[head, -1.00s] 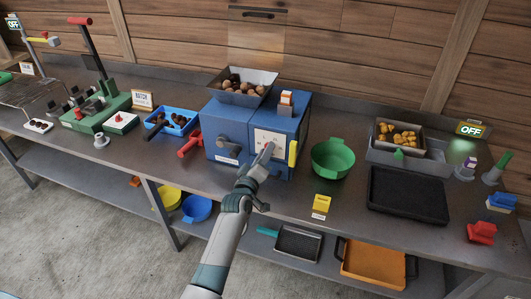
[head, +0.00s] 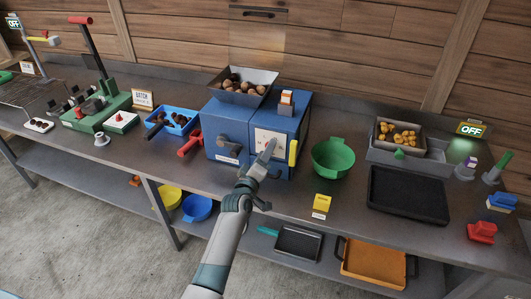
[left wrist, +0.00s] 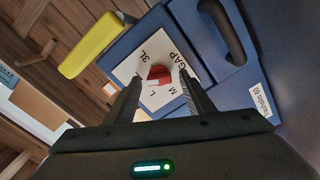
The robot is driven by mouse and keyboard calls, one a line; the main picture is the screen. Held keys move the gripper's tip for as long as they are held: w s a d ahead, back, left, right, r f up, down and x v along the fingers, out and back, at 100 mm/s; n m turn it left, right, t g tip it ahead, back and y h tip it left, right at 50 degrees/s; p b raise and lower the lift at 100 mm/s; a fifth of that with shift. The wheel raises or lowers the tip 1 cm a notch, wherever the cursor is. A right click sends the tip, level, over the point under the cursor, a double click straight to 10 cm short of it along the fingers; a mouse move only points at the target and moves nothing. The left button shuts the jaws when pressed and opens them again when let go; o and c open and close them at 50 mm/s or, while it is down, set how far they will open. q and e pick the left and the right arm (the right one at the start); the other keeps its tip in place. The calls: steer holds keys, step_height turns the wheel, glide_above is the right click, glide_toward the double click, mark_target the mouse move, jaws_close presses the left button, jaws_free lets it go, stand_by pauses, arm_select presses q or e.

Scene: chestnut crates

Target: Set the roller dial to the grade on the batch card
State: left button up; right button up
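The roller dial is a red knob (left wrist: 160,73) on a white plate (left wrist: 138,63) marked GAP, 3L, L and M. The plate (head: 263,139) is on the front of the blue machine (head: 226,121). My left gripper (head: 269,147) is in front of the plate and hides most of the knob in the head view. In the left wrist view its fingers (left wrist: 161,80) are apart, one on each side of the knob, with gaps showing. I cannot tell the dial's exact setting. My right gripper is out of view.
A hopper (head: 251,98) of chestnuts sits on top. A green bowl (head: 333,158) and yellow block (head: 323,202) stand to the right.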

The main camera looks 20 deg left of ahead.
arm_select(q)
steer(key=shift+s, duration=0.1)
steer(key=s+b, duration=0.3)
steer(key=s, duration=1.4)
steer(key=shift+s+a+b, duration=0.15)
steer(key=shift+a+b, duration=0.15)
steer(key=shift+b, duration=0.05)
steer(key=shift+f, duration=0.1)
